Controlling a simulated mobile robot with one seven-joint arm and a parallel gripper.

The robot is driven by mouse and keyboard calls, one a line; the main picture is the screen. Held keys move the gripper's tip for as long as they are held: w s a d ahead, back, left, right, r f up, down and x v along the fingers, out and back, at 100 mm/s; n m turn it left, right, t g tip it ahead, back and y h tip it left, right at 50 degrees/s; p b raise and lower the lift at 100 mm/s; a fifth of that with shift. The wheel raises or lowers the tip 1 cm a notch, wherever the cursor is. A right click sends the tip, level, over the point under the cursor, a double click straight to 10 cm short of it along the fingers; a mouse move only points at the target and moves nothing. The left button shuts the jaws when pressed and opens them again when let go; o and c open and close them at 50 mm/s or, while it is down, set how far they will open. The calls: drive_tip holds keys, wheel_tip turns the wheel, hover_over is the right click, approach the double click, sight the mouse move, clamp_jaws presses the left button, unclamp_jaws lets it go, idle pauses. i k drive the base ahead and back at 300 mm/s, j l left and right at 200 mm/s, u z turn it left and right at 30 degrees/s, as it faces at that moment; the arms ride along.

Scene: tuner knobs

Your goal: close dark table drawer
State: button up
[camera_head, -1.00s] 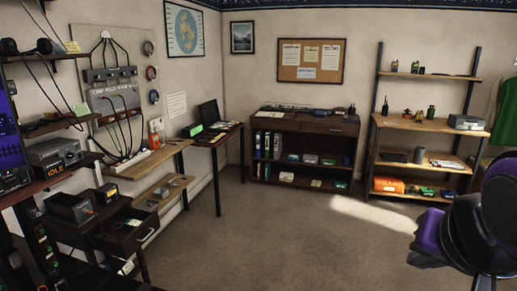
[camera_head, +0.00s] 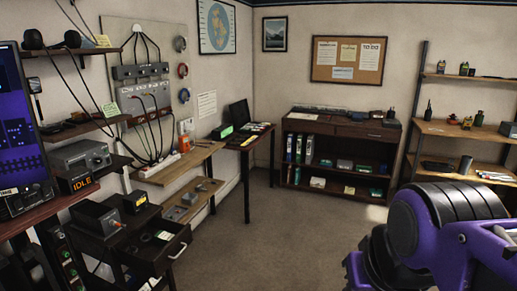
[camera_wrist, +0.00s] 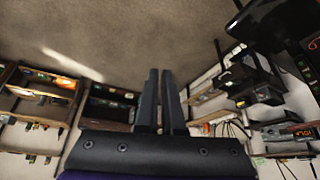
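The dark table (camera_head: 112,262) stands at the left in the head view. Its drawer (camera_head: 158,250) is pulled out, with a pale handle (camera_head: 179,251) on its front and small items inside. My gripper (camera_wrist: 160,72) shows in the wrist view, with two dark fingers side by side and a very narrow gap between them. Nothing is seen held. The fingers point over open floor, apart from the furniture. In the head view my purple and black arm is at the lower right, well to the right of the drawer; the gripper itself is out of that view.
Grey boxes (camera_head: 96,217) stand on the dark table's top. A low wooden shelf (camera_head: 190,200) and a laptop table (camera_head: 247,143) line the left wall. A dark bookcase (camera_head: 338,132) and wooden shelves (camera_head: 462,130) stand at the back. The carpet (camera_head: 255,235) between is clear.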

sight(151, 260)
drive_tip(key=i+l, duration=0.1)
drive_tip(key=i, duration=1.75)
drive_tip(key=i+u, duration=0.1)
drive_tip(key=u, duration=0.25)
drive_tip(key=i+u, duration=0.15)
drive_tip(key=u, duration=0.25)
drive_tip(key=i+l+u, duration=0.1)
drive_tip(key=u, duration=0.25)
